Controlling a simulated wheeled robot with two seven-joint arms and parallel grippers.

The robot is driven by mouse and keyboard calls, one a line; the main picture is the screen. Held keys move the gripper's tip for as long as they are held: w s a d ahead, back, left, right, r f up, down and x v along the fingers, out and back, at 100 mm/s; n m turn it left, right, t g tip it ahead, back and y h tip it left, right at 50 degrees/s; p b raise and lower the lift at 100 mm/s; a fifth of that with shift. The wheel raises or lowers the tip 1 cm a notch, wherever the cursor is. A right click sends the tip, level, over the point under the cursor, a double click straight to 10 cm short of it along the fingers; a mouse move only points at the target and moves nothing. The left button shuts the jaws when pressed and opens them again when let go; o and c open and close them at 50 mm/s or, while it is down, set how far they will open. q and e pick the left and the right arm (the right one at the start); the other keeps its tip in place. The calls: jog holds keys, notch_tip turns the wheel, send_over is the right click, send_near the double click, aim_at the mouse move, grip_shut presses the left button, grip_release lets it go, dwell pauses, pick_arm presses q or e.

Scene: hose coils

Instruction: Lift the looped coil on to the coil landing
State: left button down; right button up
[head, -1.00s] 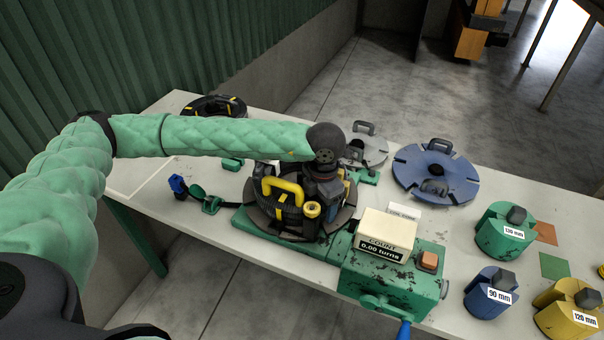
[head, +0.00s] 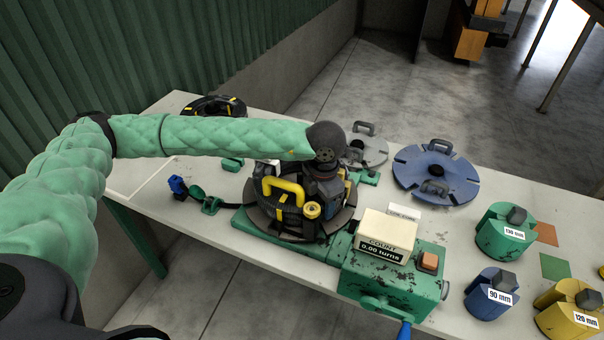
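A black coil (head: 275,212) with a yellow handle (head: 283,187) and yellow bands sits on the dark round plate of the green winder (head: 255,238). My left arm reaches across from the left, and my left gripper (head: 328,190) points down at the right side of this coil. Its fingertips are lost among dark parts, so I cannot tell whether they touch or grip the coil. A pale outlined area (head: 140,178) at the table's left end may be the coil landing. My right gripper is out of view.
Another black coil with yellow bands (head: 212,106) lies at the back left. A counter box (head: 388,232) reading 0.00 turns stands right of the coil. A blue slotted disc (head: 436,172) and green (head: 503,240), blue (head: 488,297) and yellow (head: 570,310) drums occupy the right.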

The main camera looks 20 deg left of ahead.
pick_arm(q)
jog(key=shift+r, duration=3.5)
